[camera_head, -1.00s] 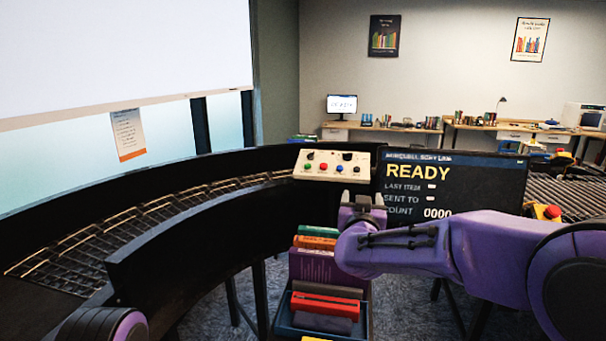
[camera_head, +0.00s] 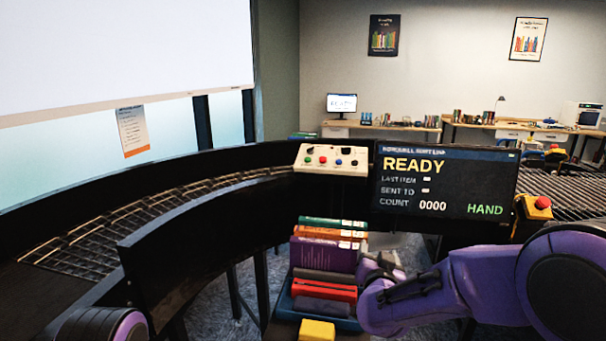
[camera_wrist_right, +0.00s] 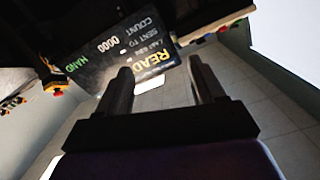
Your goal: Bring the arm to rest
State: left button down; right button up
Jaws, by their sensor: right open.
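My right arm, purple, comes in from the right in the head view. Its gripper (camera_head: 384,266) is low, just right of the row of books and below the display screen. In the right wrist view the two dark fingers (camera_wrist_right: 160,82) stand apart with nothing between them. In the head view only a rounded purple part of my left arm shows at the bottom left; its gripper is out of frame.
Several books (camera_head: 326,255) stand in a blue tray (camera_head: 285,300), with a yellow block (camera_head: 317,330) in front. A control panel (camera_head: 331,160) and a display (camera_head: 444,183) reading READY stand behind. A curved roller conveyor (camera_head: 120,225) runs left; a red button (camera_head: 543,202) is right.

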jog(key=s+d+f+g+b, duration=0.1)
jog(key=s+d+f+g, duration=0.15)
jog(key=s+f, duration=0.55)
jog(key=s+d+f+m+g+b, duration=0.1)
jog(key=s+d+f+g+b, duration=0.2)
jog(key=f, duration=0.8)
jog(key=s+d+f+g, duration=0.1)
jog(key=s+d+f, duration=0.1)
jog(key=s+f, duration=0.6)
jog(key=s+d+f+g+b, duration=0.2)
jog(key=s+f+g, duration=0.1)
jog(key=s+f, duration=0.6)
jog(key=s+d+f+g+b, duration=0.2)
jog(key=s+f, duration=0.7)
jog(key=s, duration=0.7)
jog(key=shift+d+f+g, duration=0.2)
jog(key=shift+d+g, duration=0.25)
jog(key=shift+g, duration=0.4)
